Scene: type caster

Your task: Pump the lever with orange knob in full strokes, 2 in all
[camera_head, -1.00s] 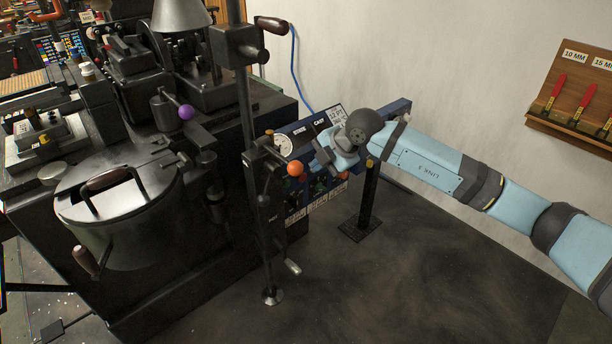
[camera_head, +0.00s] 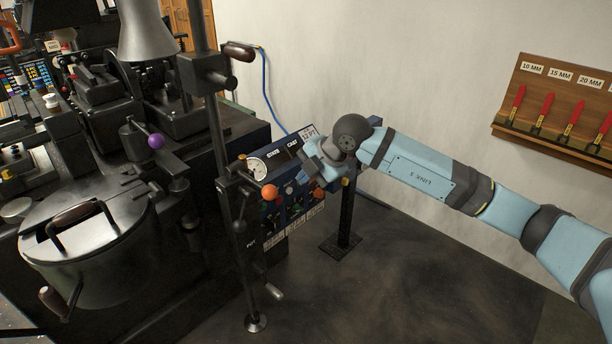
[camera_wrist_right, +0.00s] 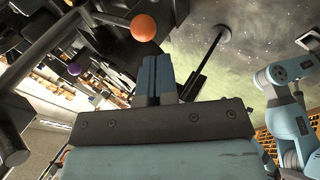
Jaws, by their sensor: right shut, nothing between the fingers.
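The orange knob (camera_head: 270,192) sits at the end of the lever beside the black upright post, in front of the control panel. It also shows in the right wrist view (camera_wrist_right: 144,28), just past my fingertips. My right gripper (camera_head: 303,177) is to the right of and slightly above the knob in the head view, over the panel. Its fingers (camera_wrist_right: 155,58) are shut with nothing between them, and they look apart from the knob. Much of the lever behind the knob is hard to make out. My left gripper is in no view.
A gauge (camera_head: 257,168) and the blue control panel (camera_head: 284,205) are close behind the knob. A purple knob (camera_head: 156,142) and a round lidded pot (camera_head: 95,245) are on the machine at left. The floor (camera_head: 390,285) at front right is clear.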

